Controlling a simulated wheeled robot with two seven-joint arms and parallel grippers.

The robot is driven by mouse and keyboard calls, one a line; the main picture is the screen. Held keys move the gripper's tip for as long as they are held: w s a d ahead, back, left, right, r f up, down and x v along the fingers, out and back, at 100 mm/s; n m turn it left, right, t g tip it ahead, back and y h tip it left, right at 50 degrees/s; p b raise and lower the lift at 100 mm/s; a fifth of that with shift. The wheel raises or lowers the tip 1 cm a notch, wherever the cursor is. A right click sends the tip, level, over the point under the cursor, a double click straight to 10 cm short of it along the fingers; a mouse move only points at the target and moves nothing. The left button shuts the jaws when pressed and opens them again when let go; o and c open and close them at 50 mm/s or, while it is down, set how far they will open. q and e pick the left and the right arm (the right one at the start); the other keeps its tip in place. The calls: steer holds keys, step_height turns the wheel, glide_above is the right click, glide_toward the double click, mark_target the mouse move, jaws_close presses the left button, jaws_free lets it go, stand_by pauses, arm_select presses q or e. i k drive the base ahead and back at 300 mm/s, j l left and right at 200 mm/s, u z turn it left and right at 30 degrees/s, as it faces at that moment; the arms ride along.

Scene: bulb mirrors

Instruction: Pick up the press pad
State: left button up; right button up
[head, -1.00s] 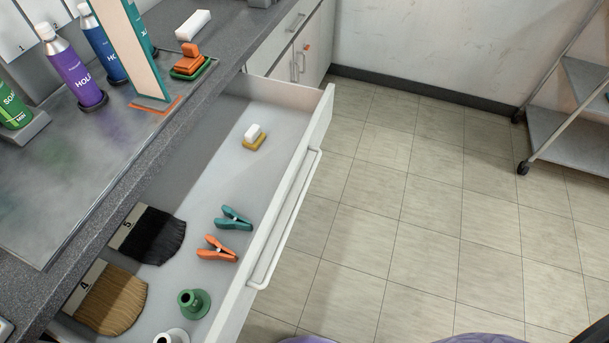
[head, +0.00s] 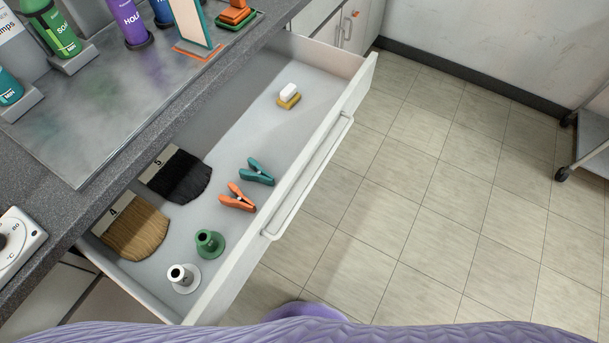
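I cannot tell for sure which thing is the press pad. A small block with a white top and a yellow base (head: 289,96) lies near the far end of the open drawer (head: 245,120). A stepped orange piece (head: 237,14) sits on a green base on the counter at the top, partly cut by the picture edge. Neither gripper shows in the head view.
The drawer also holds a teal clip (head: 257,172), an orange clip (head: 238,198), a black brush (head: 180,178), a tan brush (head: 137,230), a green flanged piece (head: 209,243) and a white one (head: 183,278). Bottles (head: 55,32) stand on the counter.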

mark_target(288, 96)
steer(key=i+l+u, duration=0.3)
steer(key=l+u, duration=0.2)
steer(key=i+l+u, duration=0.15)
steer(key=l+u, duration=0.3)
steer(key=l, duration=0.2)
steer(key=i+l+u, duration=0.1)
steer(key=l+u, duration=0.4)
steer(key=l, duration=0.15)
steer(key=l+u, duration=0.45)
steer(key=l, duration=0.2)
